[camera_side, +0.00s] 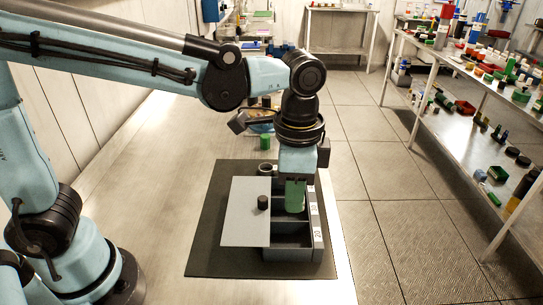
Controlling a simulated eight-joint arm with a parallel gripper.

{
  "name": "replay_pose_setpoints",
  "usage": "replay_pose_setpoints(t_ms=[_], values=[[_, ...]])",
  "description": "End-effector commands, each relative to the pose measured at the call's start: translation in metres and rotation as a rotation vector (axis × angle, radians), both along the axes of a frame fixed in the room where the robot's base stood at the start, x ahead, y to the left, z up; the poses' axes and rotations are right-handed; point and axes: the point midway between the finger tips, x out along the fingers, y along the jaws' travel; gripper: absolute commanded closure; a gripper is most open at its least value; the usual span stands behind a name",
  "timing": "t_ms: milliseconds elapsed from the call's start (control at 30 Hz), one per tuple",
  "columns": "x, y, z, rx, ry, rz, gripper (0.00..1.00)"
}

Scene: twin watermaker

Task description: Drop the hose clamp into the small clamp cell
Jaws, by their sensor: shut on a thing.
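A grey divided box (318,225) stands on a dark mat, with number labels along its right rim. A pale flat lid (244,228) with a black knob (263,202) covers its left part. My gripper (295,208) points down over the open right-hand cells, its green lower part reaching the box. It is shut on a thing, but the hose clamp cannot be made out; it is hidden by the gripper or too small. I cannot tell which cell is the small clamp cell. The front right cell (291,240) looks empty.
A dark round ring-like part (264,169) stands at the box's back left. A green cylinder (265,142) is behind it. The dark mat (210,240) lies on a long bench, clear at left. A crowded shelf (470,110) stands at right, beyond an open floor.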

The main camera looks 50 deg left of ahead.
Motion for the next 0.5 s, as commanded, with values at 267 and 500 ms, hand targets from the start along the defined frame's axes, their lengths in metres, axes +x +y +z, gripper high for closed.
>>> replay_pose_setpoints(t_ms=[267, 500], values=[[0.0, 0.0, -0.03, 0.0, 0.0, 0.0, 1.0], [0.0, 0.001, -0.041, 0.0, 0.0, -0.001, 1.0]])
